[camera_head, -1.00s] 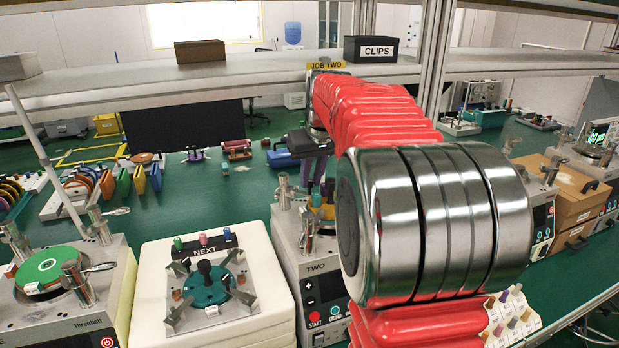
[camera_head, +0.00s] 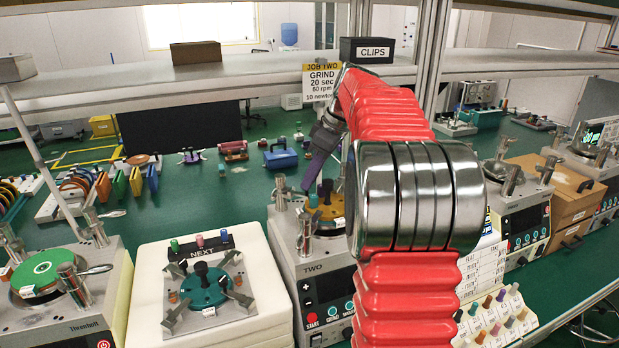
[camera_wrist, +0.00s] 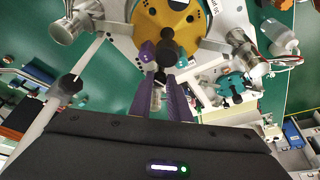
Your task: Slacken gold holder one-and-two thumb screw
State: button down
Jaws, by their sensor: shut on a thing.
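The gold holder (camera_head: 331,208) sits on top of the machine marked TWO (camera_head: 318,268), partly behind my arm. In the wrist view the gold holder (camera_wrist: 172,28) fills the top middle, with a dark knob (camera_wrist: 167,57) just below its near edge. My gripper (camera_wrist: 166,68) has two purple fingers converging at this edge, beside small purple and teal parts. The fingers are shut on a small thumb screw there; the exact contact is hard to see. In the head view my gripper (camera_head: 307,187) reaches down to the holder's left side.
Metal clamp posts (camera_head: 306,230) stand around the holder. A teal holder (camera_head: 205,288) lies on the white NEXT block, with a green disc (camera_head: 48,268) on the machine at left. The JOB TWO card (camera_head: 322,83) hangs behind. A shelf (camera_head: 230,82) crosses above.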

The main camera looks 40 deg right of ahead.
jog(key=n, duration=0.2)
jog(key=n+g+y, duration=0.1)
jog(key=n, duration=0.2)
jog(key=shift+w+d+n+g+y, duration=0.25)
jog(key=shift+w+n+g+y, duration=0.05)
jog(key=shift+n, duration=0.1)
jog(key=c, duration=1.7)
grip_release()
jog(key=shift+o, duration=0.2)
jog(key=shift+r, duration=0.15)
jog(key=v, duration=0.7)
